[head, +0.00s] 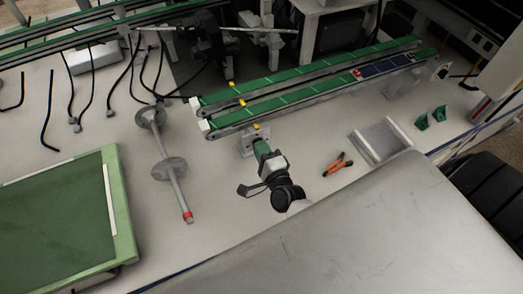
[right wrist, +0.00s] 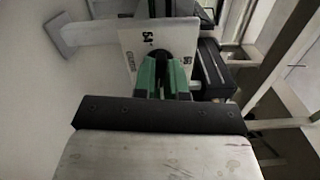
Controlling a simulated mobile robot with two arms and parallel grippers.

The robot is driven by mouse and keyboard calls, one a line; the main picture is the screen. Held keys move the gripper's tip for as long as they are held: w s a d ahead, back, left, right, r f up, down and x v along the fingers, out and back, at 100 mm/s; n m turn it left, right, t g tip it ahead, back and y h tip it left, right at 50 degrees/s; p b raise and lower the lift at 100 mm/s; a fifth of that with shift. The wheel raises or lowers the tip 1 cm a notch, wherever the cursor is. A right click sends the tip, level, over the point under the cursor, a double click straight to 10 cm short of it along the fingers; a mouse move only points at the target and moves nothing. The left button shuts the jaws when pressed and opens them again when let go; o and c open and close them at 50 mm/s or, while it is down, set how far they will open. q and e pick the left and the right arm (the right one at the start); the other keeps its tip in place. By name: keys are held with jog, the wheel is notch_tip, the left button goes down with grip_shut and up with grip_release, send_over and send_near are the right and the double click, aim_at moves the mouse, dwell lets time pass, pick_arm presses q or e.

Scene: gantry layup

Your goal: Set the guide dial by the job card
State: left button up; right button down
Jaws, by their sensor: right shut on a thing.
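The guide dial is a dark round knob (right wrist: 160,54) on a white plate (right wrist: 132,50) with small dark markings in the right wrist view. The markings are too small to read surely. My right gripper (right wrist: 164,76) has green fingers and is shut on the knob, whose middle it partly hides. In the head view my right gripper (head: 262,150) reaches up to the small plate (head: 246,144) at the near end of the green conveyor rails. I cannot make out a job card or the dial's setting. My left gripper is not in view.
Green rails (head: 300,80) run behind the gripper. Orange-handled pliers (head: 338,164) and a grey tray (head: 357,145) lie to the right. Bare table separates them.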

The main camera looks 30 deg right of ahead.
jog(key=shift+m+b, duration=0.3)
jog(key=shift+m, duration=0.8)
jog(key=c, duration=1.2)
grip_release()
jog(key=shift+s, duration=0.1)
jog(key=s, duration=0.7)
jog(key=s+b, duration=0.1)
jog(key=s, duration=0.2)
jog(key=shift+s+a, duration=0.25)
jog(key=shift+s, duration=0.1)
jog(key=shift+s, duration=0.1)
